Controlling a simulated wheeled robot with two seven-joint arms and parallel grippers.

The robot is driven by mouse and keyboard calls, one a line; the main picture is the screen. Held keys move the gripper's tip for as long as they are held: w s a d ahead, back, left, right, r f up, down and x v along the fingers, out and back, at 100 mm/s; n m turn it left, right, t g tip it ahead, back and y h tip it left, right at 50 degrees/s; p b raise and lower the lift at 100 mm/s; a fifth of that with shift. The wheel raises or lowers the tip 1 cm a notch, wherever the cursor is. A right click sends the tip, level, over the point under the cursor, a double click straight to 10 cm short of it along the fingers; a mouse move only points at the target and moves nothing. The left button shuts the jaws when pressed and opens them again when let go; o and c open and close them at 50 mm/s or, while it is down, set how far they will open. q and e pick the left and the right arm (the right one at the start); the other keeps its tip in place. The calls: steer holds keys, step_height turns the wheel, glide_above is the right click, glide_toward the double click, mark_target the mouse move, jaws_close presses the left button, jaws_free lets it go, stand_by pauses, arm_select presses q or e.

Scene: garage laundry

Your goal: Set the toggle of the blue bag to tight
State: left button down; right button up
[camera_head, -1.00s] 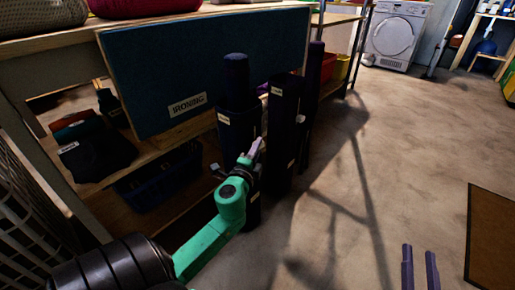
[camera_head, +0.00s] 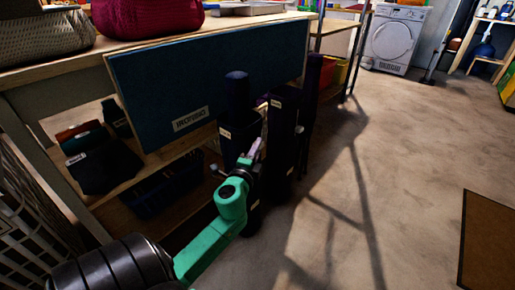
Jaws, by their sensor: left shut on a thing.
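Tall, dark navy bags with small white tags stand close together at the shelf's front. The left one (camera_head: 232,135) has a padded cylinder rising from its top; the middle one (camera_head: 285,125) is a little to its right. Which one is the blue bag is hard to tell. A small pale knob (camera_head: 214,168) shows at the left bag's left side, another (camera_head: 299,129) at the middle bag's right side. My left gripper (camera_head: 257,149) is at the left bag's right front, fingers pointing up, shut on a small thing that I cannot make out. My right gripper is out of view.
A blue ironing board panel (camera_head: 210,85) leans on the workbench behind the bags. A dark blue basket (camera_head: 165,188) and dark folded things are on the lower shelf. Open concrete floor (camera_head: 400,150) lies to the right, with a brown mat (camera_head: 490,240).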

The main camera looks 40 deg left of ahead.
arm_select(q)
steer(key=shift+r, duration=0.2)
steer(key=c, duration=0.7)
jaws_free()
steer(key=b+v, duration=0.3)
steer(key=v, duration=1.1)
steer(key=shift+s, duration=0.25)
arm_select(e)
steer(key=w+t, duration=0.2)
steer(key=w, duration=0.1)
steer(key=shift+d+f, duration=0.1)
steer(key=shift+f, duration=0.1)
